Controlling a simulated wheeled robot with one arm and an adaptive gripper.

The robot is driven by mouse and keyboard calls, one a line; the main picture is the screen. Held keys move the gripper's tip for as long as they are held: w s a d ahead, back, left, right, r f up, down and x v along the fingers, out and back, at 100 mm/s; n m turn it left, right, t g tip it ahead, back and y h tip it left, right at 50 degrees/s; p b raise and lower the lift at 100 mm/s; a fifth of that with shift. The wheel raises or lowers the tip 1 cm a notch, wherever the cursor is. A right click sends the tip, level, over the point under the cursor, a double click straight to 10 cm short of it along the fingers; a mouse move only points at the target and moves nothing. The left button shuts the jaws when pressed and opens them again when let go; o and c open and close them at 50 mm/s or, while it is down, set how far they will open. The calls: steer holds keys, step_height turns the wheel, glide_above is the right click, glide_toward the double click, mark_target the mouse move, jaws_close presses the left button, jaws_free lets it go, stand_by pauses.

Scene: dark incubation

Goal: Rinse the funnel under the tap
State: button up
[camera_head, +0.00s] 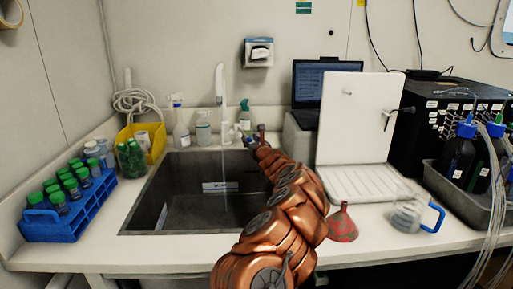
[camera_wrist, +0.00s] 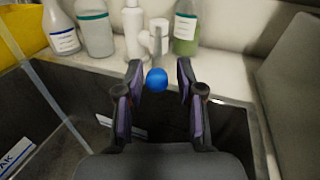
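The stream also shows as a pale band in the wrist view (camera_wrist: 50,98). My gripper (camera_head: 250,138) is at the back right of the sink. In the wrist view my gripper (camera_wrist: 158,70) is open, with a blue knob (camera_wrist: 157,81) between its fingers and gaps on both sides.
Spray and soap bottles (camera_head: 203,130) line the back of the sink. A blue rack (camera_head: 70,215) of green-capped bottles and a yellow bin (camera_head: 155,143) stand left. A glass jug (camera_head: 407,215), a white device (camera_head: 355,183) and a grey tray (camera_head: 440,185) crowd the right counter.

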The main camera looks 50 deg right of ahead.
steer(key=shift+v, duration=3.25)
steer(key=shift+a, duration=0.1)
